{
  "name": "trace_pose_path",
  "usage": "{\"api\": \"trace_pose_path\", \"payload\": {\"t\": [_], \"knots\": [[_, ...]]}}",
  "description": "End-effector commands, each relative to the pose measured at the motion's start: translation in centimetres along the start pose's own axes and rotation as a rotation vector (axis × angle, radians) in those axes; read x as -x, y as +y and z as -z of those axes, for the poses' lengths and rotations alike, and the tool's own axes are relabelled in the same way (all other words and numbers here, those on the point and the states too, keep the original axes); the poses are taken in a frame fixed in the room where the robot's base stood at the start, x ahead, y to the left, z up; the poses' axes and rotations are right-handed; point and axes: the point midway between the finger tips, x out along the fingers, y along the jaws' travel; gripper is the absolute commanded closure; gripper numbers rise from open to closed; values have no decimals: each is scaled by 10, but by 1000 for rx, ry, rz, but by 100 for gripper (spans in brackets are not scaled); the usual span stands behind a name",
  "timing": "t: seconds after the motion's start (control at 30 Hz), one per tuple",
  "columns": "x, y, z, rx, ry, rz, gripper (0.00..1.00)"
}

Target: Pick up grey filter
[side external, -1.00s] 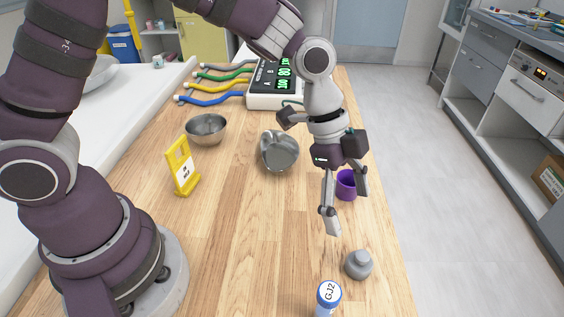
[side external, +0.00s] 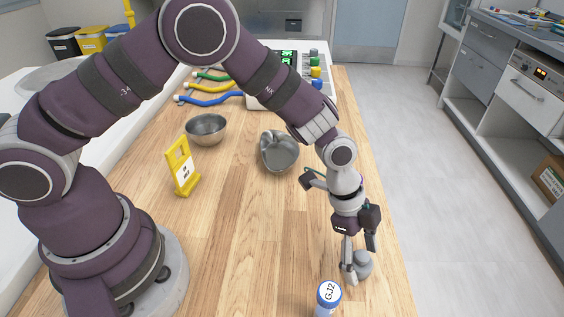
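The grey filter (side external: 364,265), a small rounded grey piece with a knob on top, sits on the wooden table near its right edge. My gripper (side external: 360,263) is down at the filter, pointing at the table. Its fingers are spread apart. One finger is in front of the filter's left side and covers part of it; the other is behind its upper right. I cannot tell whether either finger touches it.
A metal kidney dish (side external: 279,152), a metal bowl (side external: 206,129) and a yellow sign (side external: 181,167) stand farther back. The purple cup is almost hidden behind my arm. The table's middle front is clear.

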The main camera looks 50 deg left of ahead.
Motion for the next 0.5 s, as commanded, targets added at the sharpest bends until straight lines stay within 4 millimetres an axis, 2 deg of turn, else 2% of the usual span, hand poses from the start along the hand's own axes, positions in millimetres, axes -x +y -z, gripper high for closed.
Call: {"api": "trace_pose_path", "payload": {"t": [0.03, 0.27, 0.5], "knots": [[0, 0, 0, 0, 0, 0, 50], [0, 0, 0, 0, 0, 0, 80], [3, 0, 1, 0, 0, 0, 82]]}}
